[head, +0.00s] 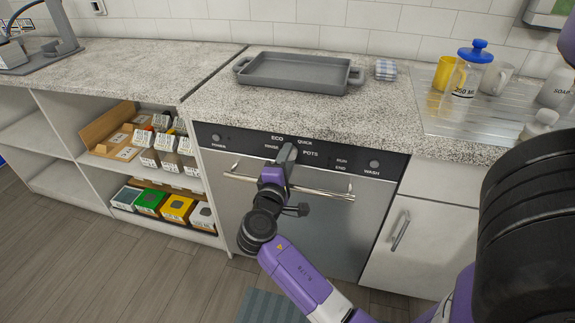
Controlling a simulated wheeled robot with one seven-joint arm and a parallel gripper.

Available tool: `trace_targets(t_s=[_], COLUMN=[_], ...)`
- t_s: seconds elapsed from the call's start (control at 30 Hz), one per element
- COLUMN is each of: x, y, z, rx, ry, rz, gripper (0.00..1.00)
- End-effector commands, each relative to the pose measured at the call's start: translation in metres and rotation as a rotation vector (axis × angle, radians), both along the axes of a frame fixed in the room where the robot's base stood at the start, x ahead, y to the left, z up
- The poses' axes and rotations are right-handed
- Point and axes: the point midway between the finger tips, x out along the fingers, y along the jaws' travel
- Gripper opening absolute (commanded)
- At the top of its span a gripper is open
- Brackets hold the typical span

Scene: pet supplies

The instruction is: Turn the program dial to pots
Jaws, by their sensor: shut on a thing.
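The dishwasher's dark control panel (225,139) carries the labels ECO, QUICK, RINSE and POTS around the program dial. The dial itself is mostly hidden behind my gripper (287,152), which is at the panel between the RINSE and POTS labels. My gripper is shut on the dial. I cannot tell which label the dial's pointer faces. The POTS label (310,154) shows just right of my gripper.
A silver handle bar (325,193) crosses the dishwasher door (325,225) below the panel, close to my arm. A POWER knob (216,138) and a WASH knob (374,164) flank the dial. A grey tray (300,87) sits on the counter above.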

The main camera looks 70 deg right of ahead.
Motion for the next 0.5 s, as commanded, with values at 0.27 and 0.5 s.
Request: trace_targets(t_s=[0.27, 0.5], x=[-0.0003, -0.0003], y=[0.0, -0.0001], z=[-0.0062, -0.0068], rx=[0.023, 0.041], ry=[-0.265, -0.491], rz=[-0.001, -0.002], gripper=[0.0, 0.0])
